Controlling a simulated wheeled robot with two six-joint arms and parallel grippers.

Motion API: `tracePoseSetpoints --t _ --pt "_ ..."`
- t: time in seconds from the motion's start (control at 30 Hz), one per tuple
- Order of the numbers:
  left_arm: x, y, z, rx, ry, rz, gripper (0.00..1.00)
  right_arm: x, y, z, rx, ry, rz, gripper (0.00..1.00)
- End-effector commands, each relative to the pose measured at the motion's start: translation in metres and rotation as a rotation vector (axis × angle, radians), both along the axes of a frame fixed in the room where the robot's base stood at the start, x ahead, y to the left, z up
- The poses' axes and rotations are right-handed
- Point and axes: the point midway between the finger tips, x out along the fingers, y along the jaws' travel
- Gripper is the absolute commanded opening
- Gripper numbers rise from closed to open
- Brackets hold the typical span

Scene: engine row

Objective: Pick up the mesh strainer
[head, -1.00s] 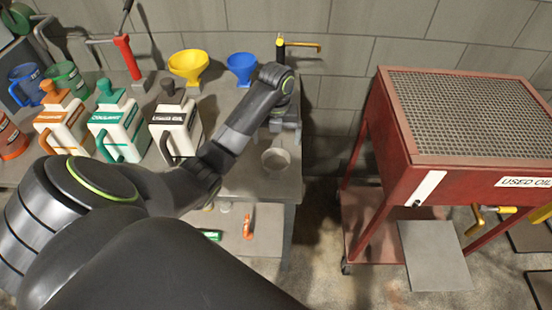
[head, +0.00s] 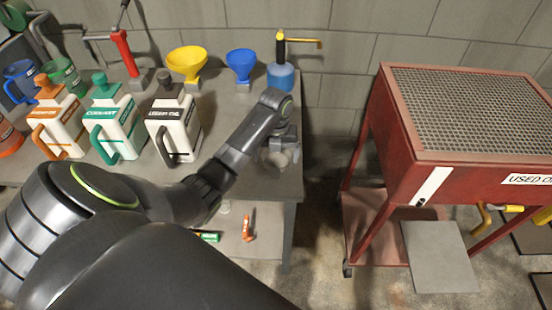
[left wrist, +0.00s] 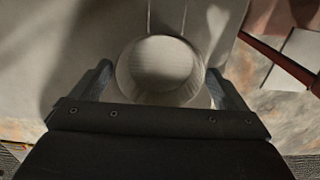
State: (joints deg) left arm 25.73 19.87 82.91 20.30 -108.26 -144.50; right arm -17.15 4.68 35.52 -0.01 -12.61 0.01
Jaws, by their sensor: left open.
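The mesh strainer (head: 277,158) is a small pale round cup near the right end of the grey workbench. In the head view my left gripper (head: 280,148) is above it and partly covers it. In the left wrist view the strainer (left wrist: 160,70) shows as a round bowl seen from above, and my open left gripper (left wrist: 165,88) has one finger on each side of its rim. I cannot tell whether the fingers touch it. My right gripper does not show.
Yellow (head: 187,64) and blue (head: 241,65) funnels and a blue pump bottle (head: 281,75) stand at the back of the bench (head: 225,105). A red used-oil cart (head: 460,160) stands right, across a floor gap.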

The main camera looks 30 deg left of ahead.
Motion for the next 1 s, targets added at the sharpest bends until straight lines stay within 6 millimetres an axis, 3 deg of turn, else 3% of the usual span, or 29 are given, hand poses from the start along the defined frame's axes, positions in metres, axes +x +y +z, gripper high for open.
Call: tracePoseSetpoints --t 0.07,0.43,0.77,0.87,1.0 --pt "0.0 0.0 0.0 0.0 0.0 0.0 0.95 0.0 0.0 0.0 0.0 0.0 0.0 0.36" --pt "0.0 0.0 0.0 0.0 0.0 0.0 0.48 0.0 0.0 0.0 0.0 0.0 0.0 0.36" --pt "0.001 0.0 0.008 0.0 -0.004 0.0 0.48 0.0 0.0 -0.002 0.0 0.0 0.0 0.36" --pt "0.001 0.0 0.023 0.001 -0.005 0.0 0.48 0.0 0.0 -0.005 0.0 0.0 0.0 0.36" --pt "0.001 0.0 0.062 0.001 -0.003 0.001 0.48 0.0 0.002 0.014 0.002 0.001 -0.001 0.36"
